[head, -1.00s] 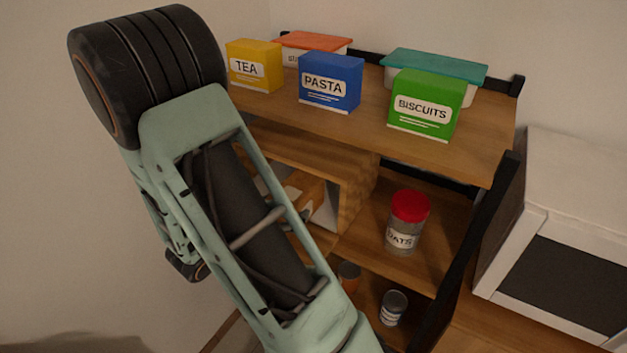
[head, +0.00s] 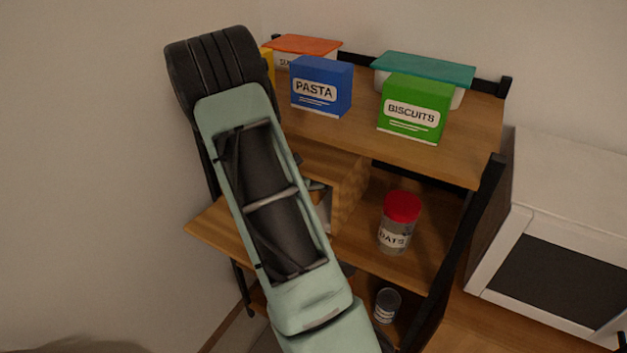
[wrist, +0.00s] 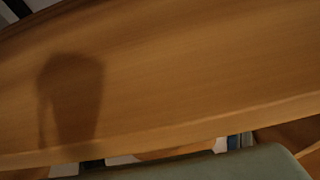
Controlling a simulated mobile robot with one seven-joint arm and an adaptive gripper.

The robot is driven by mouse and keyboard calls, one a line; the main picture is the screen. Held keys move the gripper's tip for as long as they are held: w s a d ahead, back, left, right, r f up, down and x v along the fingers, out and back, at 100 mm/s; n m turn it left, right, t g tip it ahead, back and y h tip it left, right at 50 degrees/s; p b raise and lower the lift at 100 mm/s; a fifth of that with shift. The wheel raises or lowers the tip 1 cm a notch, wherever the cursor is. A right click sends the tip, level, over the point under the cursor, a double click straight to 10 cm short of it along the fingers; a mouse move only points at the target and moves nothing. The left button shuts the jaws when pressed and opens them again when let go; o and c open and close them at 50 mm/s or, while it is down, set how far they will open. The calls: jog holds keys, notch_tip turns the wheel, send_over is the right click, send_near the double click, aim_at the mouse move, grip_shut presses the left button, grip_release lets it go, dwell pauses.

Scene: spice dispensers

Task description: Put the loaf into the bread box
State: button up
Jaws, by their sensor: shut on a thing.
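The bread box (head: 348,190) is a wooden box on the middle shelf, partly hidden by my arm in the head view. Its open side faces left and front, and only a narrow strip of the opening shows. Small dark and pale green parts show at that opening, too little to make out. My gripper is hidden behind my arm's thick green link in the head view, and its fingers do not show in the wrist view. I cannot make out the loaf in either present view. The wrist view shows a wooden board (wrist: 180,80) close up, with a dark shadow on it.
A red-lidded oats jar (head: 399,222) stands right of the box. Pasta (head: 320,87) and biscuits (head: 414,108) boxes stand on the top shelf. A tin (head: 386,305) is on the lower shelf. A wooden board (head: 212,232) juts out left. A white microwave (head: 545,260) is at right.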

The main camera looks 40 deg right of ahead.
jog(key=shift+f, duration=1.25)
jog(key=shift+c, duration=0.2)
jog(key=shift+f, duration=0.2)
jog(key=o, duration=1.6)
jog(key=shift+o, duration=0.2)
jog(key=shift+r, duration=0.25)
jog(key=v, duration=1.2)
